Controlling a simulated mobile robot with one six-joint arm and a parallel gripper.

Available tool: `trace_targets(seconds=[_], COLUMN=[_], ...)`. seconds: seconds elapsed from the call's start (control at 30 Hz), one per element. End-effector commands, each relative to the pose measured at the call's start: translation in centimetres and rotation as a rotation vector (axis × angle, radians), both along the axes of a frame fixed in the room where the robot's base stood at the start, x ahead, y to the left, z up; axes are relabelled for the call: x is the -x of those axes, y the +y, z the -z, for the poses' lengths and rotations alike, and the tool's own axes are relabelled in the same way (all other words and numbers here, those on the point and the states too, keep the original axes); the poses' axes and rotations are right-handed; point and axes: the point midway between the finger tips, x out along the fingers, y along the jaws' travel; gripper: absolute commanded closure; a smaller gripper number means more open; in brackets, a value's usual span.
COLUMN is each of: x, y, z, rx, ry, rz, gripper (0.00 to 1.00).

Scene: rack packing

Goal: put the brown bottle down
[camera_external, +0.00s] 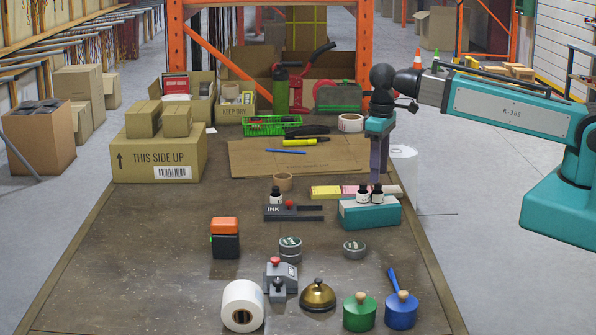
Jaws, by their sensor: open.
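Three small dark bottles with white labels show; their exact brown or black shade is hard to tell. One bottle (276,197) stands upright at the grey rack marked INK (312,213). Two more, a left bottle (363,197) and a right bottle (377,196), stand upright side by side at the teal block (385,216). My gripper (379,182) points straight down just above the right bottle, with its jaws open. From this angle I cannot tell whether the fingertips touch its cap. The jaws are seen edge-on.
Behind are a yellow and pink strip (328,192), a cardboard sheet (247,163) and a green basket (262,127). In front are round tins (290,250), a brass bell (317,296), a tape roll (242,307) and stampers (360,313).

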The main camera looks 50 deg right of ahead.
Motion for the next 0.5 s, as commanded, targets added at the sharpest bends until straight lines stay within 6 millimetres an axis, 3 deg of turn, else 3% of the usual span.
trace_targets(seconds=[0.5], x=[-0.1], y=[0.1], z=[-4.7], rx=[-0.001], ry=[-0.002], rz=[0.000], gripper=[0.55])
